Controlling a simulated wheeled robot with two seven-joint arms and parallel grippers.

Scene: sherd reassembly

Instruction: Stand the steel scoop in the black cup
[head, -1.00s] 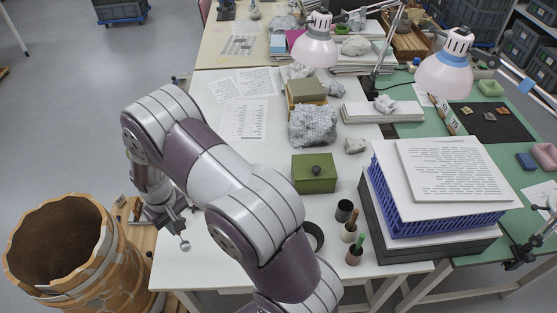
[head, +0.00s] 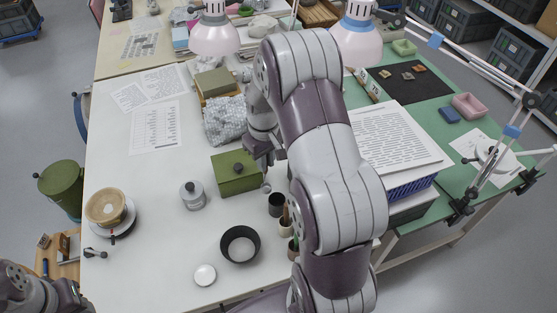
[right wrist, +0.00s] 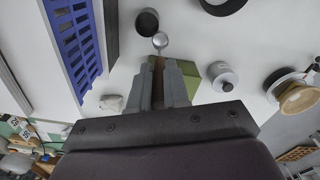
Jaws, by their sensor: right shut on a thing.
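My right gripper (head: 264,166) is shut on the steel scoop (head: 266,187) and points down, between the green box and the cups. In the right wrist view the scoop's brown handle sits between my fingers (right wrist: 159,84), and its round steel bowl (right wrist: 160,40) hangs beyond the tips. The black cup (head: 276,204) stands upright on the white table, just nearer than the bowl. In the right wrist view the cup (right wrist: 147,22) opens beside the bowl; the bowl is outside it. My left gripper (head: 74,297) is at the bottom left, fingers hidden.
A lidded green box (head: 236,176) stands beside my right gripper. Two cups with tools (head: 286,226) stand in front of the black cup. A dark bowl (head: 240,244), a grey lidded jar (head: 193,195) and a white lid (head: 205,275) are near.

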